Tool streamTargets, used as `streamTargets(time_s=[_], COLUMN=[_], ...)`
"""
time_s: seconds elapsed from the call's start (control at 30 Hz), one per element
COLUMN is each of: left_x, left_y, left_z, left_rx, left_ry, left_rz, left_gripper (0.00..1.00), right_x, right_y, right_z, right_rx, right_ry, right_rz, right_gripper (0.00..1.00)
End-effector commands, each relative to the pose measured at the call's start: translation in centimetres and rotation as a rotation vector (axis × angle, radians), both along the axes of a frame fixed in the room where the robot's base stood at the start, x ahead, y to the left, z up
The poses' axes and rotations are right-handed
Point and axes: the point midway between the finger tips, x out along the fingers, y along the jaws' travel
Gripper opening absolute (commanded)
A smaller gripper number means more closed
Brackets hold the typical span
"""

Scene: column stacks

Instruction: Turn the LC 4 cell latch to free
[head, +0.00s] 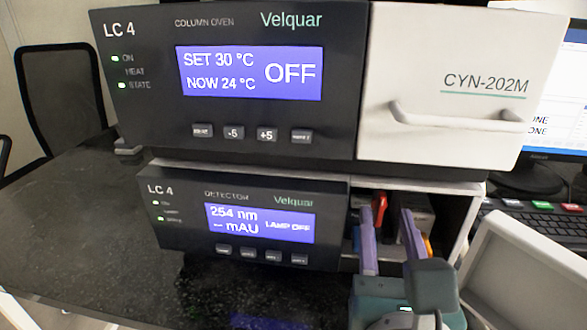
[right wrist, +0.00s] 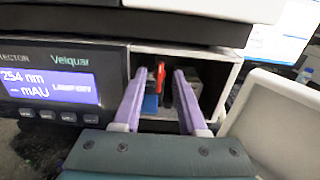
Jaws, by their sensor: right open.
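The LC 4 detector (head: 330,245) sits under the column oven, and its right-hand compartment is open. Inside it stands a red lever (head: 380,206), which looks like the cell latch. It shows upright in the right wrist view (right wrist: 160,76). My right gripper (head: 386,211) is open at the compartment's mouth, with its purple fingers pointing in. In the right wrist view (right wrist: 160,72) the red lever appears between the fingertips, and no contact can be made out. The lever's lower part and pivot are hard to see. My left gripper is not in view.
The LC 4 column oven (head: 340,130) overhangs the compartment, with a handle (head: 455,118) on its white door. A pale open panel (head: 530,265) stands right of the compartment. A keyboard (head: 540,222) and monitor are behind it. The dark bench (head: 80,215) is clear at left.

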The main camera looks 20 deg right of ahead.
Motion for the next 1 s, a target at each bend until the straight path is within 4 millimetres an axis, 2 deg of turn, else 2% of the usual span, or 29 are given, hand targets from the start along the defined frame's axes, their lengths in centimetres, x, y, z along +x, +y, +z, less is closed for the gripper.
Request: streamTargets(time_s=[0.1,0.3,0.67,1.0], left_x=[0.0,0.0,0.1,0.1], left_y=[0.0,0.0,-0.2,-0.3], left_z=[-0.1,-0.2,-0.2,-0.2], left_rx=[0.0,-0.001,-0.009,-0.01], left_ry=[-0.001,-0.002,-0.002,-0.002], left_rz=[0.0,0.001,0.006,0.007], left_gripper=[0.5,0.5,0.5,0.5], right_x=[2.0,4.2,4.7,4.7], right_y=[-1.3,-2.6,-2.9,-2.9], right_z=[0.0,0.0,0.0,0.0], right_rx=[-0.002,0.001,0.004,0.004], right_ry=[-0.003,-0.002,0.0,0.0], right_rz=[-0.001,0.0,-0.001,-0.001], right_gripper=[0.41,0.41,0.41,0.03])
